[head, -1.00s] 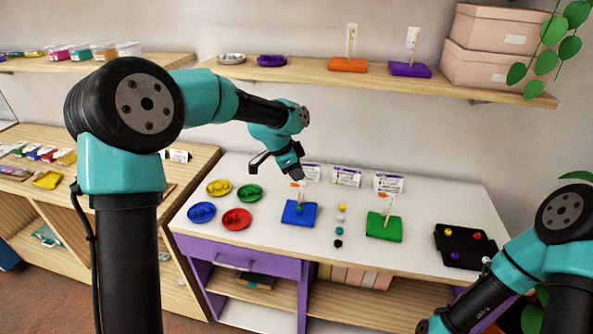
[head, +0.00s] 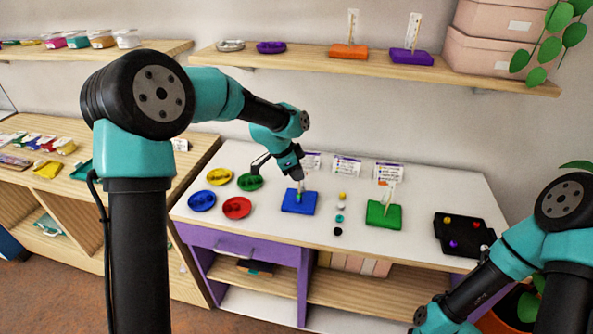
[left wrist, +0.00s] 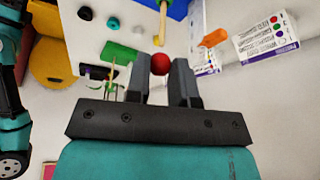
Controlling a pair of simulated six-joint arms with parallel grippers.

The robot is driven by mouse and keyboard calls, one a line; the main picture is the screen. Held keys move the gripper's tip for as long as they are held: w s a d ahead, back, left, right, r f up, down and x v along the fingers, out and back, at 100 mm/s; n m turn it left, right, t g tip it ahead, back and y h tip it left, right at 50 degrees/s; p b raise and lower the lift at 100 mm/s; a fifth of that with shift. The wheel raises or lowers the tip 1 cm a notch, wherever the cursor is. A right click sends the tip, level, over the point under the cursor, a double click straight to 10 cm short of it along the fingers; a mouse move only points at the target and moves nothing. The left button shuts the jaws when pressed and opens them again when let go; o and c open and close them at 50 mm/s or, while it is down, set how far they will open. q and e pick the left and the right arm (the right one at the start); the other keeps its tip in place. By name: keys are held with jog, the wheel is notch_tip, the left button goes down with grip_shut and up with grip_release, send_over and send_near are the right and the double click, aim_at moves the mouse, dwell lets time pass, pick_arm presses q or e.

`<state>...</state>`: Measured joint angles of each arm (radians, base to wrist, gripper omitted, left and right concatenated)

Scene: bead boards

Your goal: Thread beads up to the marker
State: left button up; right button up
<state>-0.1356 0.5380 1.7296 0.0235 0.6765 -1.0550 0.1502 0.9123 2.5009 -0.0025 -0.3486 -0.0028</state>
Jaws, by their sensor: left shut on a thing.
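My left gripper (head: 297,177) is over the blue board (head: 297,208), close to the upper part of its upright peg. In the left wrist view its two fingers (left wrist: 169,68) are shut on a red bead (left wrist: 160,63). A light wooden peg (left wrist: 163,20) and the blue board (left wrist: 177,8) show beyond it; the bead looks apart from the peg. A small green bead (head: 299,196) seems to sit low on the blue board's peg. The green board (head: 383,217) stands to the right with its own peg and an orange marker (head: 383,183).
Yellow (head: 342,195), white, teal and black loose beads line up between the boards. Yellow (head: 218,182), green, blue and red (head: 237,214) dishes sit left. A black tray (head: 470,243) with beads lies right. Cards (head: 346,166) stand behind the boards. The front tabletop is clear.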

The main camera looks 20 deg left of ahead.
pick_arm(q)
jog(key=shift+f, duration=1.7)
dwell(1.1)
jog(key=o, duration=1)
jog(key=shift+c, duration=0.2)
jog(key=shift+r, duration=0.1)
jog(key=v, duration=1.7)
jog(key=shift+a, duration=0.1)
